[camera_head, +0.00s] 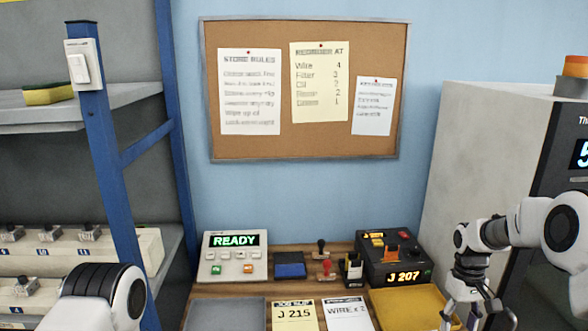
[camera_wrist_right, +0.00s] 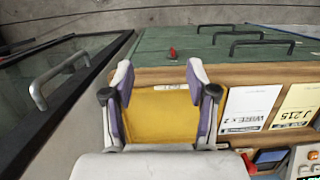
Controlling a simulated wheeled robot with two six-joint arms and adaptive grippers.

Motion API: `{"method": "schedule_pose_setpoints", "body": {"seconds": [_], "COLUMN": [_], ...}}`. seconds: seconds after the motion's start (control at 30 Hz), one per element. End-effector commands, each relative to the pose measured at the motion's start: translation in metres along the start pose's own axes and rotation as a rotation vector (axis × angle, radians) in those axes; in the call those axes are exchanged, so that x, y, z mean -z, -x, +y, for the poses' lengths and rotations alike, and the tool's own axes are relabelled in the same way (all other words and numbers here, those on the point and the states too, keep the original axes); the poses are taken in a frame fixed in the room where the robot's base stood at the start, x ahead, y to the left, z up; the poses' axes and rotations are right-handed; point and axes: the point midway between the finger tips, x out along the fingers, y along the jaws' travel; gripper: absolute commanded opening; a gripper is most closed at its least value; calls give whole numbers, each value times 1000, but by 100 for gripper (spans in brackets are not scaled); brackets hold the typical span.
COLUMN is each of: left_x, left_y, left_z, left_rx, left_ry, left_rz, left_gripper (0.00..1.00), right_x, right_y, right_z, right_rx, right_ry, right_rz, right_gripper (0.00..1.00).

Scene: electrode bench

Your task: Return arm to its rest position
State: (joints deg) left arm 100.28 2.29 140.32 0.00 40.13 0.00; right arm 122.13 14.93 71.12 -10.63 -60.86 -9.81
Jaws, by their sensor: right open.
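My right gripper (camera_head: 478,316) is at the lower right of the head view, at the right end of the yellow tray (camera_head: 398,308). In the right wrist view its two fingers (camera_wrist_right: 161,76) are spread apart with nothing between them. The yellow tray (camera_wrist_right: 162,112) shows behind and between the fingers. A small light label is on its edge. Of my left arm, only a white and black link (camera_head: 98,296) shows at the lower left of the head view. My left gripper is out of view.
On the bench stand a READY panel (camera_head: 233,256), a blue pad (camera_head: 290,265), stamps and a black J 207 box (camera_head: 393,262). Two paper slips (camera_head: 295,315) lie left of the tray. A large grey cabinet (camera_head: 480,165) rises at right, shelving at left.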

Motion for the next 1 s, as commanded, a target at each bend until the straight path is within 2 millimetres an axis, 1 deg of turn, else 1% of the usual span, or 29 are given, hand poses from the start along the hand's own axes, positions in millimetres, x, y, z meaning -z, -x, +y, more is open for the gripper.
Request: {"method": "schedule_pose_setpoints", "body": {"seconds": [0.03, 0.07, 0.1, 0.17, 0.2, 0.27, 0.3, 0.37, 0.4, 0.47, 0.5, 0.57, 0.6, 0.63, 0.7, 0.73, 0.77, 0.8, 0.87, 0.93, 1.0], "left_x": [0, 0, 0, -1, -1, -1, -1, -1, -1, -1, -1, -1, -1, -1, -1, -1, -1, -1, -1, -1, -1], "left_y": [-4, -6, -8, -11, -13, -17, -21, -26, -30, -35, -39, -44, -47, -49, -50, -50, -48, -48, -48, -48, -48], "left_z": [0, 0, 0, 0, 0, 0, 0, 0, 0, 0, 0, 0, 0, 0, 0, 0, 0, 0, 0, 0, 0], "left_rx": [0, 0, 0, 0, 0, 0, 0, 0, 0, 0, 0, 0, 0, 0, 0, 0, 0, 0, 0, 0, 0], "left_ry": [0, 0, 0, 0, 0, 0, 0, 0, 0, 0, 0, 0, 0, 0, 0, 0, 0, 0, 0, 0, 0], "left_rz": [-1, -1, -1, -2, -2, -2, -2, -2, -2, -1, -1, -1, -1, -2, -2, -2, -2, -2, -2, -2, -1], "left_gripper": [50, 50, 50, 50, 50, 50, 50, 50, 50, 50, 50, 50, 50, 50, 50, 50, 50, 50, 50, 50, 50], "right_x": [-8, -12, -19, -30, -39, -55, -68, -94, -115, -150, -176, -219, -250, -273, -310, -319, -323, -325, -318, -300, -288], "right_y": [-20, -30, -46, -71, -90, -122, -145, -187, -215, -255, -279, -311, -328, -338, -345, -343, -338, -333, -328, -326, -325], "right_z": [-6, -9, -14, -23, -30, -40, -49, -63, -74, -90, -101, -116, -126, -132, -141, -143, -144, -144, -143, -140, -139], "right_rx": [3, 5, 8, 12, 16, 21, 25, 32, 37, 44, 47, 50, 50, 47, 35, 28, 21, 13, 3, -6, -9], "right_ry": [8, 13, 20, 32, 40, 52, 60, 70, 75, 77, 76, 67, 55, 43, 9, -6, -23, -45, -72, -91, -100], "right_rz": [-40, -61, -90, -132, -159, -201, -229, -269, -291, -316, -325, -327, -318, -301, -230, -189, -141, -78, 14, 112, 167], "right_gripper": [58, 58, 58, 58, 58, 58, 58, 58, 58, 58, 58, 58, 58, 58, 58, 58, 58, 58, 58, 58, 58]}}
